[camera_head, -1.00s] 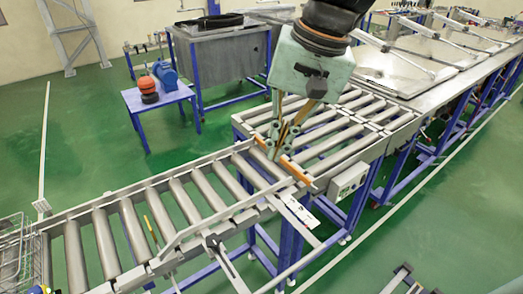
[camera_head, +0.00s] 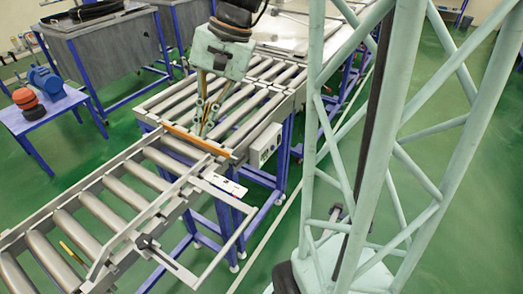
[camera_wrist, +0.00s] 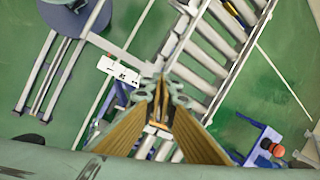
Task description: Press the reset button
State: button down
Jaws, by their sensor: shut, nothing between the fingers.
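A small light grey control box (camera_head: 265,145) is fixed to the near side of the roller conveyor (camera_head: 125,192). Small dark marks show on its face, but I cannot tell which is the reset button. My gripper (camera_head: 204,132) points down over the rollers, left of the box and apart from it. Its fingers are together and empty. In the wrist view my fingertips (camera_wrist: 160,95) meet over the conveyor's edge region. A white plate with black marks (camera_wrist: 118,70) lies beyond them to the left; it also shows in the head view (camera_head: 222,185).
An orange bar (camera_head: 196,139) crosses the conveyor just by my gripper. A grey frame arm (camera_head: 228,247) sticks out from the conveyor's near side. A blue table (camera_head: 45,110) with an orange and black item stands at the left.

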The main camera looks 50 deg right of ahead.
jog(key=w+d+f+m+y+b, duration=0.15)
jog(key=d+f+m, duration=0.25)
jog(key=d+f, duration=0.5)
jog(key=m+t+b, duration=0.4)
jog(key=m+t, duration=0.2)
jog(key=m, duration=0.5)
send_near(273, 148)
jog(key=s+f, duration=0.6)
jog(key=f, duration=0.1)
jog(key=shift+s+a+h, duration=0.2)
jog(key=shift+s+h, duration=0.1)
jog(key=shift+h, duration=0.15)
jog(key=shift+w+f, duration=0.1)
jog(key=shift+f, duration=0.05)
jog(key=w+a, duration=0.1)
jog(key=w, duration=0.7)
jog(key=shift+w+a, duration=0.25)
